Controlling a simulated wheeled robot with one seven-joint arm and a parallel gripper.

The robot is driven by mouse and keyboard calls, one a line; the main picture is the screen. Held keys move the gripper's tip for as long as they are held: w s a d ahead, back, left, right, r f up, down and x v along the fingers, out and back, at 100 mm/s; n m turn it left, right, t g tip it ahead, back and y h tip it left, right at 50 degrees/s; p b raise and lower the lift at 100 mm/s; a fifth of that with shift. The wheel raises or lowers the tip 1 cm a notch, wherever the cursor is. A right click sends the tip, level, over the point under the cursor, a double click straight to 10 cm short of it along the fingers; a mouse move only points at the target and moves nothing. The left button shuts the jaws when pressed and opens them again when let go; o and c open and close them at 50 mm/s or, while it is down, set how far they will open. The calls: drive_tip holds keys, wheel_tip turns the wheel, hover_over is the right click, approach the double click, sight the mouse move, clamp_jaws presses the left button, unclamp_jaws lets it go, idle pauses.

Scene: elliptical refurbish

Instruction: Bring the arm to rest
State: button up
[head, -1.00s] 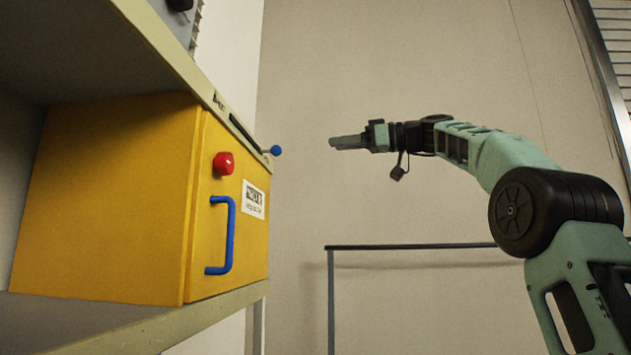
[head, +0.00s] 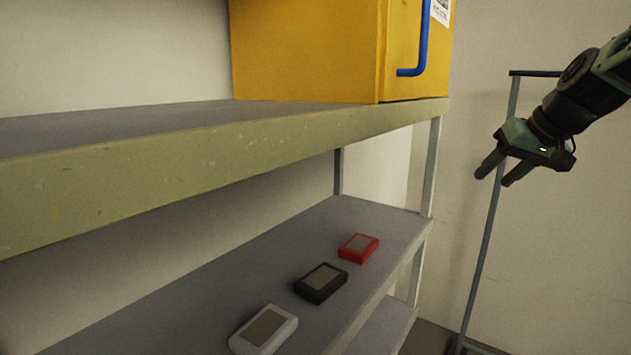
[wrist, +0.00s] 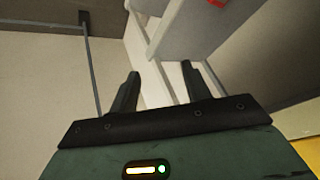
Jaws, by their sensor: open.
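My gripper (head: 497,172) hangs at the upper right in the head view, its two fingers pointing down and to the left. It is open and empty, in free air to the right of the shelf unit. In the wrist view the fingers of my gripper (wrist: 160,85) stand apart with nothing between them. The shelf posts and a shelf show beyond them. Most of my arm is out of frame in the head view.
A yellow box (head: 310,50) with a blue handle (head: 423,45) sits on the upper shelf (head: 150,165). The lower shelf (head: 215,275) holds a red device (head: 358,247), a black device (head: 321,283) and a white device (head: 264,330). A thin metal frame (head: 487,230) stands behind my gripper.

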drive_tip(key=s+a+f+g+h, duration=0.3)
drive_tip(key=s+f+g, duration=0.1)
drive_tip(key=s+f, duration=1.65)
drive_tip(key=s+a+r+n+g+b, duration=0.1)
drive_tip(key=s+a+n+g+b, duration=0.1)
drive_tip(key=s+a+n, duration=0.6)
drive_tip(key=s+a, duration=0.6)
drive_tip(key=a, duration=0.3)
drive_tip(key=shift+a+g+y, duration=0.3)
drive_tip(key=shift+a, duration=0.1)
